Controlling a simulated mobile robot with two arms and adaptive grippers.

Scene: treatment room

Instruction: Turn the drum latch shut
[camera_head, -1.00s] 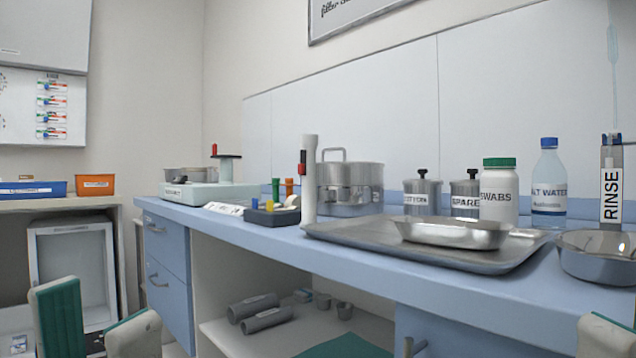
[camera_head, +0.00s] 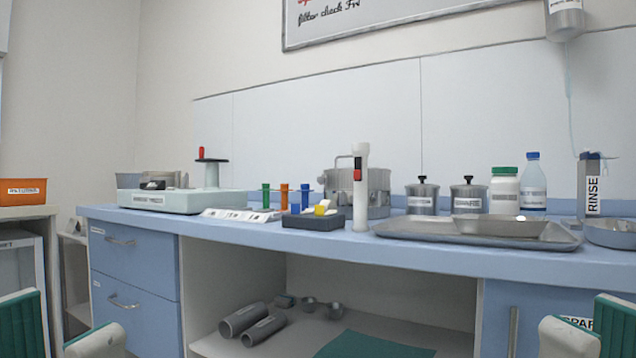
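A steel drum (camera_head: 375,184) with a raised handle on its left stands at the back of the blue counter. A white torch-like cylinder (camera_head: 361,205) with a red mark stands in front and hides part of its front. Some metal fittings show on the drum's front, but I cannot make out the latch or its position. My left gripper (camera_head: 62,335) is open and empty at the lower left corner. My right gripper (camera_head: 582,335) is open and empty at the lower right corner. Both are well apart from the drum, in front of the counter.
A steel tray (camera_head: 400,232) with a dish (camera_head: 500,226) lies right of the cylinder. Canisters, a swabs jar (camera_head: 504,193) and a bottle (camera_head: 533,190) stand behind. A black block (camera_head: 313,221), colored tubes and a pale device (camera_head: 180,200) are left. Below is an open shelf.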

